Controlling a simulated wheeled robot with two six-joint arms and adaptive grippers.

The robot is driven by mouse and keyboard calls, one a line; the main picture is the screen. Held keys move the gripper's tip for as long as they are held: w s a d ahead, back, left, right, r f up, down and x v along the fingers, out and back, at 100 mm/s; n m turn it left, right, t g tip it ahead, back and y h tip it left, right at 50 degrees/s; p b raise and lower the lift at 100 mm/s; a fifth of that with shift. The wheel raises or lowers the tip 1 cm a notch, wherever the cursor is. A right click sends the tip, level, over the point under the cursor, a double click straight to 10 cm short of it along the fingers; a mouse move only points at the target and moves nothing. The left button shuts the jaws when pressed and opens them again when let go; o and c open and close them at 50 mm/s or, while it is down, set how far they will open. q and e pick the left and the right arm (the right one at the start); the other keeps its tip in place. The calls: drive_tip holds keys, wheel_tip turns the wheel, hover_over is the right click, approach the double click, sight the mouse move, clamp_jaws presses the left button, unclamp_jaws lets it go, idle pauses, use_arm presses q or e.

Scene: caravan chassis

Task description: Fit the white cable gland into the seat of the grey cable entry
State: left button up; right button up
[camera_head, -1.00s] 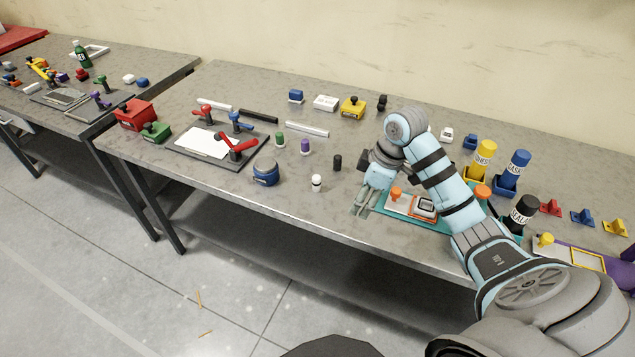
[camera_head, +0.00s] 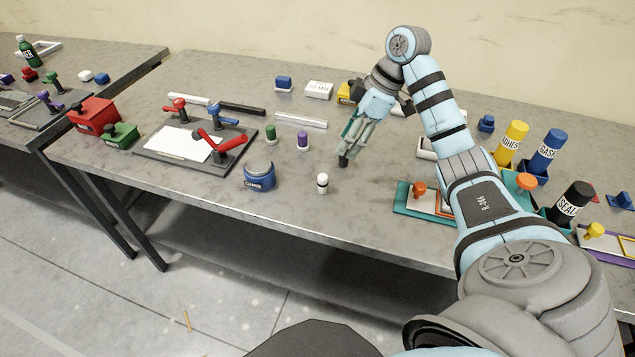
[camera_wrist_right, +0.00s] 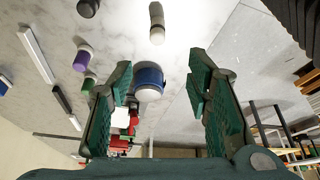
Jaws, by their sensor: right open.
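The small white cable gland (camera_head: 322,183) with a dark band stands upright on the bench, apart from my gripper. In the right wrist view it is most likely the pale piece (camera_wrist_right: 157,22) at the top middle. My right gripper (camera_head: 349,145) points downward above the bench, behind and to the right of the gland, close to a black piece. In the wrist view its fingers (camera_wrist_right: 162,72) are spread with nothing between them. I cannot pick out the grey cable entry with certainty; my right arm hides part of the bench's right side. My left gripper is not in view.
A black piece (camera_head: 342,161) stands by the right fingertips. A blue round container (camera_head: 259,176), a purple piece (camera_head: 303,141) and a green piece (camera_head: 271,134) stand to the left. A teal tray (camera_head: 402,199) lies right of the gland. Bench in front of the gland is clear.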

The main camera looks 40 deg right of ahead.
sight(324, 176)
drive_tip(key=x, duration=1.3)
drive_tip(key=shift+w+d+b, duration=0.1)
drive_tip(key=shift+w+b, duration=0.1)
drive_tip(key=shift+b, duration=0.15)
clamp_jaws()
